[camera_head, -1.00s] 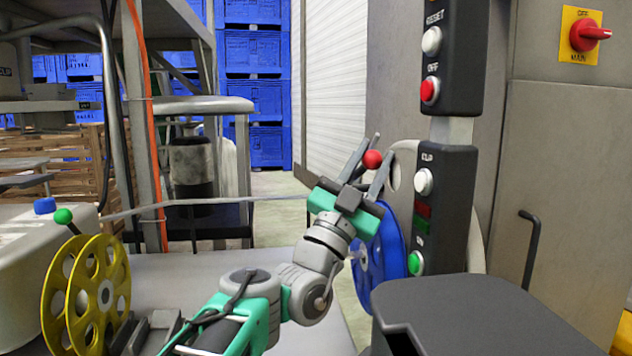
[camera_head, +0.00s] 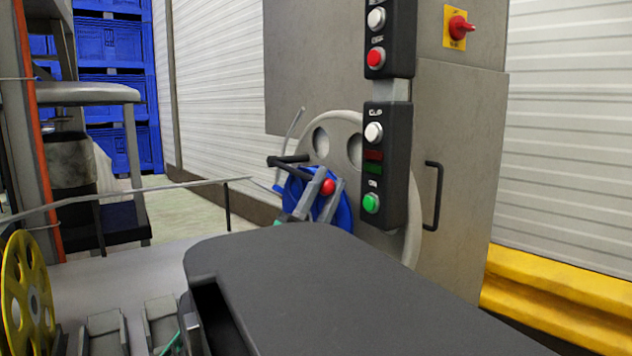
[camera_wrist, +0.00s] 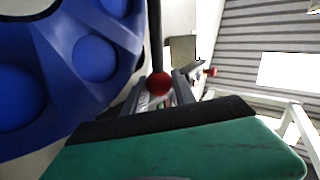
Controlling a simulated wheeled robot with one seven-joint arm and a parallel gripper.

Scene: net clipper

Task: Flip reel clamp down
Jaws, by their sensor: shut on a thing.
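The reel clamp is a dark lever with a red ball knob (camera_head: 327,187), in front of a blue reel (camera_head: 343,212). My gripper (camera_head: 328,188) is shut on the red knob, with one grey finger on each side of it. In the wrist view the red knob (camera_wrist: 158,84) sits between the fingertips, and a dark rod runs up behind it. The blue reel (camera_wrist: 75,55) fills the left of that view, close beside my gripper. Most of my arm is hidden behind the dark box top in the head view.
A large grey wheel (camera_head: 338,128) stands behind the blue reel. The button panel (camera_head: 387,150) is just right of my gripper. A dark box top (camera_head: 300,285) fills the foreground. A yellow reel (camera_head: 22,290) is at the left, and a thin rod (camera_head: 130,193) crosses towards the blue reel.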

